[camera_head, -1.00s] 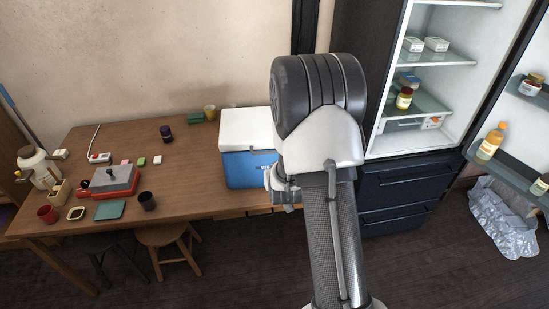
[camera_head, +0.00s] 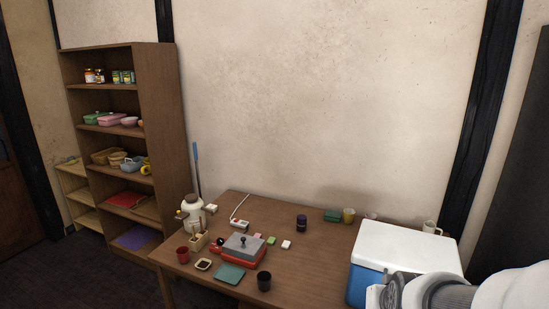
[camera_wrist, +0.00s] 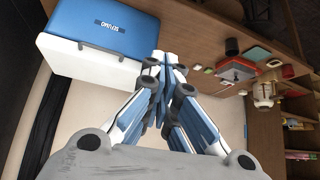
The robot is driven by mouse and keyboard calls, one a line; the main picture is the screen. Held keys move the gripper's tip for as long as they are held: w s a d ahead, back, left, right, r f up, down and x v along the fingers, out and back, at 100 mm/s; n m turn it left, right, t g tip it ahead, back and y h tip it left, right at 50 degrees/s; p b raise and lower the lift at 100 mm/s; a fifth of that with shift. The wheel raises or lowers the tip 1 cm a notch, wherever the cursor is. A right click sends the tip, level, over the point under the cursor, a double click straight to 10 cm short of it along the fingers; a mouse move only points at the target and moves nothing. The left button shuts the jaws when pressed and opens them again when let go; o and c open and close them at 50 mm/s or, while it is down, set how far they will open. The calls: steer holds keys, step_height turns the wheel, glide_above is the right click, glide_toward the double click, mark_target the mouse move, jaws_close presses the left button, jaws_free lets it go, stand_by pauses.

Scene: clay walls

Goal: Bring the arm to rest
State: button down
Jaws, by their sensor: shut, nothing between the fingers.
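My gripper (camera_wrist: 168,68) shows in the wrist view with its fingers drawn together and nothing between them. Its fingertips appear close to the white lid side of the blue and white cooler (camera_wrist: 100,30); I cannot tell how far apart they are. In the head view part of my arm (camera_head: 450,290) enters at the lower right, in front of the cooler (camera_head: 405,252). The fingers cannot be made out in the head view.
The wooden table (camera_head: 315,262) holds the cooler, a red grill with a grey lid (camera_head: 243,247), a cream jug (camera_head: 194,214), a black cup (camera_head: 264,281) and several small items. A wooden shelf unit (camera_head: 160,120) stands at the left. Bare wall lies behind the table.

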steer(key=s+a+r+n+g, duration=0.1)
steer(key=s+a+r, duration=0.2)
steer(key=s, duration=0.7)
steer(key=s+a+r+n+g+y, duration=0.1)
steer(key=s+a+r, duration=0.2)
steer(key=s, duration=0.8)
steer(key=shift+s+a+r+n+g, duration=0.2)
steer(key=shift+a+n+g, duration=0.15)
steer(key=shift+a, duration=0.7)
steer(key=shift+d, duration=0.15)
